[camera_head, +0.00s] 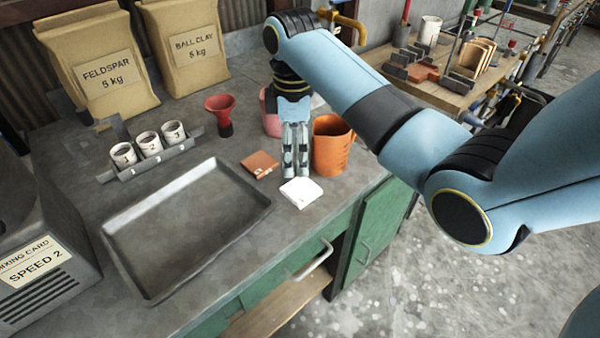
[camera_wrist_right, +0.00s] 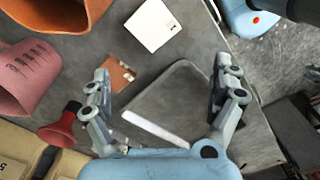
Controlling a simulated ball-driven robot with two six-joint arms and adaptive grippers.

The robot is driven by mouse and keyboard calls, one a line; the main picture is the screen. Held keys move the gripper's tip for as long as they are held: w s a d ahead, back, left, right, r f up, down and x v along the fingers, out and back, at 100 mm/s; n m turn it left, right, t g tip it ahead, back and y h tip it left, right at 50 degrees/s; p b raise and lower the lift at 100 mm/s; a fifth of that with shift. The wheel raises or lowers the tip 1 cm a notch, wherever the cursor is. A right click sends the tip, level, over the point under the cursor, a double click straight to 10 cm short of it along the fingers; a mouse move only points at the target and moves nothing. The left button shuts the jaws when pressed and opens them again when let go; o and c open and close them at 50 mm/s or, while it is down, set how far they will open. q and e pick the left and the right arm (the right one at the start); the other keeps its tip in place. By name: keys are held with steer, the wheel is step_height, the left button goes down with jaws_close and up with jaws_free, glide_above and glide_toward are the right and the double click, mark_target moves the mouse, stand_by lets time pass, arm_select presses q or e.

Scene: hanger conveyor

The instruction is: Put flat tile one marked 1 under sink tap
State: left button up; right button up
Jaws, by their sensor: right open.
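A white flat tile (camera_head: 300,192) lies on the grey counter near its front edge; it also shows at the top of the right wrist view (camera_wrist_right: 153,25) with a small dark mark too small to read. A terracotta flat tile (camera_head: 260,165) lies to its left, and shows between my fingers in the right wrist view (camera_wrist_right: 120,74) with a pale mark. My right gripper (camera_head: 296,170) points down over the counter, just behind the white tile. In the right wrist view its fingers (camera_wrist_right: 162,95) are apart with nothing held. No sink tap can be made out for sure. My left gripper is out of view.
An orange jug (camera_head: 331,150) stands close right of my right gripper, with a pink jug (camera_wrist_right: 25,75) and red funnel (camera_head: 220,112) nearby. A metal tray (camera_head: 155,208) fills the front counter. A rack of cups (camera_head: 150,160) and two sacks (camera_head: 100,75) stand behind.

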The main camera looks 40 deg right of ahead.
steer(key=m, duration=0.7)
steer(key=m+b, duration=0.2)
steer(key=m, duration=1.9)
glide_above(299, 190)
steer(key=f, duration=0.6)
steer(key=shift+a+f, duration=0.3)
steer(key=shift+f, duration=0.05)
steer(key=f, duration=0.5)
steer(key=shift+d+f+p, duration=0.3)
steer(key=shift+d, duration=0.05)
steer(key=c, duration=1.5)
steer(key=shift+r, duration=0.15)
